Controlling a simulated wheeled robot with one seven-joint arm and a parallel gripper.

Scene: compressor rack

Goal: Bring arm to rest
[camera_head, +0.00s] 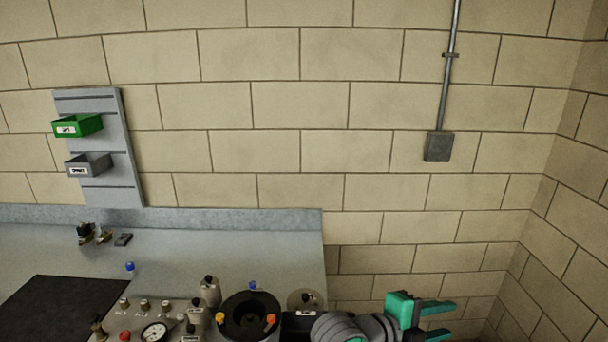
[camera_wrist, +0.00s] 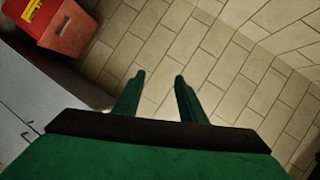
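My gripper (camera_head: 440,320) is at the bottom right of the head view, to the right of the bench. Its two green fingers point right and stand apart, with nothing between them. In the wrist view my gripper (camera_wrist: 158,92) also shows two separated green fingers with only tiled surface beyond them. My grey wrist shows beside it at the bottom edge of the head view, and the rest of my arm is out of view.
The bench (camera_head: 230,250) holds a panel with a gauge (camera_head: 154,332), knobs and a black round fixture (camera_head: 248,318). Green (camera_head: 78,125) and grey (camera_head: 88,165) bins hang on a wall rack. A red box (camera_wrist: 68,28) shows in the wrist view. Space right of the gripper looks clear.

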